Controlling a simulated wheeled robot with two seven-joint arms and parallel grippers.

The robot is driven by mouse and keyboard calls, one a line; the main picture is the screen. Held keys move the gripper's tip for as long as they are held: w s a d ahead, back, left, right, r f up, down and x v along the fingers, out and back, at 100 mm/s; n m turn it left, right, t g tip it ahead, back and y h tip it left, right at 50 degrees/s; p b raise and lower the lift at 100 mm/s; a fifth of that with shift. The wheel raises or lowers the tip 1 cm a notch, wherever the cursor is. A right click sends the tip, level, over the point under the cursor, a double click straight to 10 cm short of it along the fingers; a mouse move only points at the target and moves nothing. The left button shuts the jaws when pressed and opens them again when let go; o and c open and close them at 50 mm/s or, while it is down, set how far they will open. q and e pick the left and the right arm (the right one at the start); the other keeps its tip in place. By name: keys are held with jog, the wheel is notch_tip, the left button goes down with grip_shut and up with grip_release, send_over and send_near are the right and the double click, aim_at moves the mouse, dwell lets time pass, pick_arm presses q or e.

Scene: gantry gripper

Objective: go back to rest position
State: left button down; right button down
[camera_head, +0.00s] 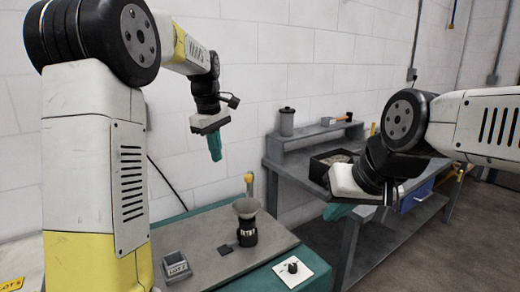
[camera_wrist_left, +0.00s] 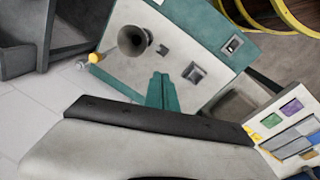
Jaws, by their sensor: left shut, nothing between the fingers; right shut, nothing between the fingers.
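My left gripper (camera_head: 215,146) has teal fingers and hangs pointing down above the grey-topped bench, in front of the white wall. Its fingers are shut and empty. In the left wrist view the teal fingers (camera_wrist_left: 160,92) show together over the bench top. My right gripper (camera_head: 340,211) has teal fingers at the right, in front of the grey workbench. They are shut and empty, and the white gripper body hides part of the workbench behind it.
The grey workbench (camera_head: 290,172) carries a canister (camera_head: 286,122) and a dark tray (camera_head: 322,163).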

pick_arm(q)
jog(key=s+a+f+m+t+h, duration=0.1)
jog(key=s+m+t, duration=0.3)
jog(key=s+m, duration=0.7)
jog(key=shift+s+a+f+m+t+h, duration=0.2)
jog(key=shift+s+f+m+t+h, duration=0.15)
jog(key=shift+s, duration=7.6)
jog(key=shift+r, duration=0.1)
